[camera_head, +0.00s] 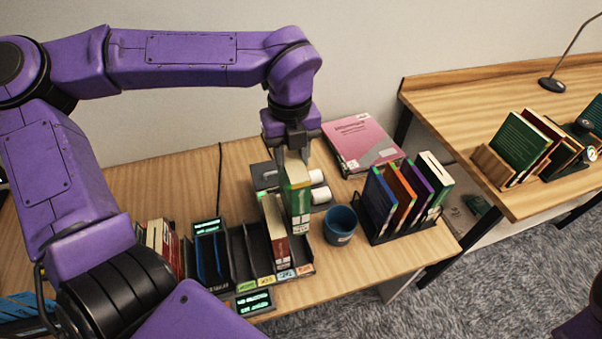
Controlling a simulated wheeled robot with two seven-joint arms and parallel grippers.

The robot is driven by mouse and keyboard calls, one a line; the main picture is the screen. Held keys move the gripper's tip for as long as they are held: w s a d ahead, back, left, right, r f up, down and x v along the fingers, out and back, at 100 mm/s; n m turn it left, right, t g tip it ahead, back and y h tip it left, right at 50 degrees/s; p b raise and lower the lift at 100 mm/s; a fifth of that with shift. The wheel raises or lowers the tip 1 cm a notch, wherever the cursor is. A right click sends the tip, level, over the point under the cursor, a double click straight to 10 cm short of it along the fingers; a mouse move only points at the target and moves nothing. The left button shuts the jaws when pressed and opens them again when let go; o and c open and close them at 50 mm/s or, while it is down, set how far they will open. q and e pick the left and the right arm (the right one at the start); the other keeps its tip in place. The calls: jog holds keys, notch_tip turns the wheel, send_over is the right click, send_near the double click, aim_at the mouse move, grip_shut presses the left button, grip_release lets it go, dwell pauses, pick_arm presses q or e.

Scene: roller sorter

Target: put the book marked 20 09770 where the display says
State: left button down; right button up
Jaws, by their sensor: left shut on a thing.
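My left gripper (296,148) points down, shut on the top of a green book (299,205) with a pale label. The book stands upright in its jaws, at the right end of the black slotted sorter (237,250). I cannot tell whether its lower end touches the sorter. A dark red book (275,232) with a white label stands in the sorter just left of it. A small lit display (253,302) is at the table's front edge, and another (206,227) is behind the sorter. Their text and the book's number are too small to read.
A blue cup (340,225) stands close right of the sorter. A rack of several books (399,200) and a pink book (361,141) lie beyond. A roller device (265,176) is behind the held book. Several books (161,246) stand left. A second desk (450,105) is at right.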

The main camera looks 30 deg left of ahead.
pick_arm(q)
notch_tip(320, 180, down, 15)
jog(key=b, duration=0.9)
jog(key=shift+w+f, duration=0.1)
jog(key=shift+f+b, duration=0.9)
jog(key=shift+f, duration=0.2)
jog(key=c, duration=0.6)
grip_release()
jog(key=shift+o, duration=0.2)
notch_tip(320, 180, up, 11)
jog(key=shift+f+b, duration=0.2)
jog(key=shift+b, duration=0.15)
